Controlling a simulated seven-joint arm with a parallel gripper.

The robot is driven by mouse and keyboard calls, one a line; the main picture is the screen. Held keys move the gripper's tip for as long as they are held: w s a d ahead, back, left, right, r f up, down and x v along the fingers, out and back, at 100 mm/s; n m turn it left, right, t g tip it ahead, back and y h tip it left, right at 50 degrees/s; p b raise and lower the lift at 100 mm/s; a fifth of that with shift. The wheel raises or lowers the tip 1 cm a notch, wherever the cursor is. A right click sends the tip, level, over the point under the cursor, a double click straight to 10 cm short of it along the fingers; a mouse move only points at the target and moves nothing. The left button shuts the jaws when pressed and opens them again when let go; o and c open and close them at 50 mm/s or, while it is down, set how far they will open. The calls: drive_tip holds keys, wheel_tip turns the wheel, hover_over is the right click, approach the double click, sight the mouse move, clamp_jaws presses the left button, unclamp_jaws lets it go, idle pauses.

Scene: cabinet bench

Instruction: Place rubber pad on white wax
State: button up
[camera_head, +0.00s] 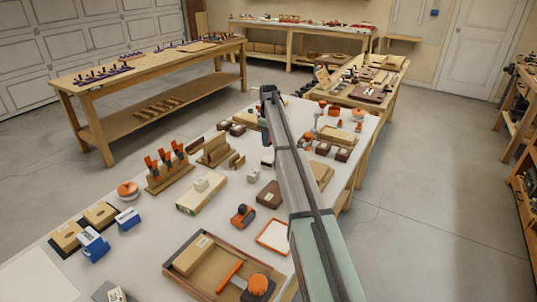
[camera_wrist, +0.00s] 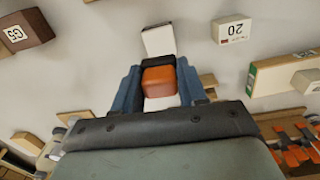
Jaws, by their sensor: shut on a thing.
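My gripper (camera_wrist: 158,72) points down in the wrist view, its two blue fingers shut on a small orange block with a black end, which I take to be the rubber pad (camera_wrist: 159,78). A white block, likely the white wax (camera_wrist: 158,40), lies just beyond the pad. The pad hides its near edge, and I cannot tell whether they touch. Another white patch shows between the fingers below the pad; whose it is is unclear. In the head view the white block (camera_head: 268,158) lies on the bench below my gripper, which the arm mostly hides.
A white block marked 20 (camera_wrist: 231,29) and a dark brown block (camera_wrist: 25,29) lie either side on the white bench top (camera_head: 225,215). A green-edged wooden block (camera_head: 202,193) and an orange-handled tool rack (camera_head: 168,170) stand to the left. A wooden tray (camera_head: 180,277) lies in front.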

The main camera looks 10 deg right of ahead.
sight(269, 158)
drive_tip(key=shift+f, duration=3.45)
drive_tip(key=shift+f, duration=0.15)
drive_tip(key=o, duration=1)
drive_tip(key=shift+o, duration=0.2)
wheel_tip(269, 158, up, 12)
drive_tip(key=shift+r, duration=0.2)
